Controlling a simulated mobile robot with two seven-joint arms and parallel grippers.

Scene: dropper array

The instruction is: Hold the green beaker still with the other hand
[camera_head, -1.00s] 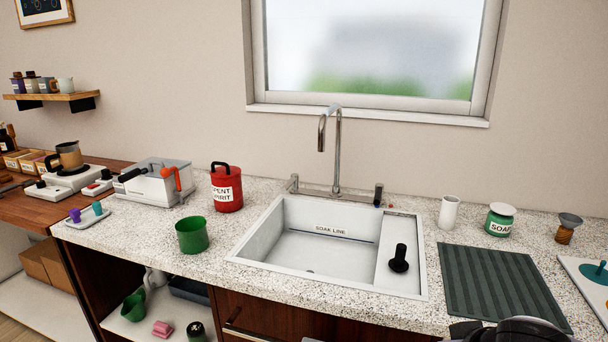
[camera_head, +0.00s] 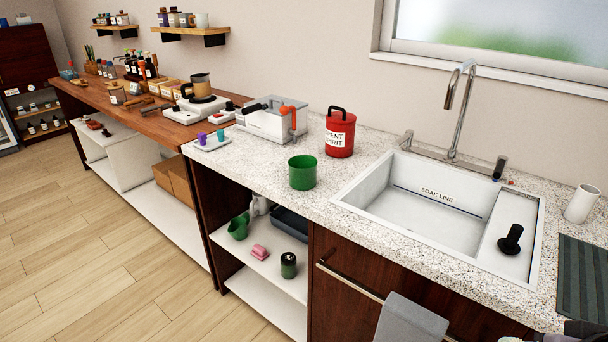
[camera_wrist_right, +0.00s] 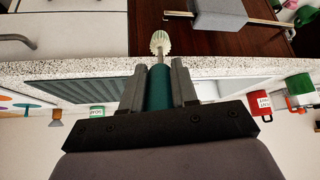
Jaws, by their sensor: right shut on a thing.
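The green beaker (camera_head: 303,173) stands upright on the speckled counter, left of the sink and in front of the red canister; it also shows near the right edge of the wrist view (camera_wrist_right: 298,84). No gripper touches it. My right gripper (camera_wrist_right: 159,80) is shut on the teal handle of a brush (camera_wrist_right: 160,44) with pale bristles, near the counter's front edge. In the head view only a dark part of my right arm shows at the lower right corner. My left gripper is in neither view.
The red canister (camera_head: 340,134) stands close behind the beaker. The sink (camera_head: 362,186) with a black-handled plug lies to the right. A grey cloth (camera_head: 410,326) hangs on the front rail. A small tray (camera_head: 212,144) and a white box (camera_head: 270,125) stand to the left.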

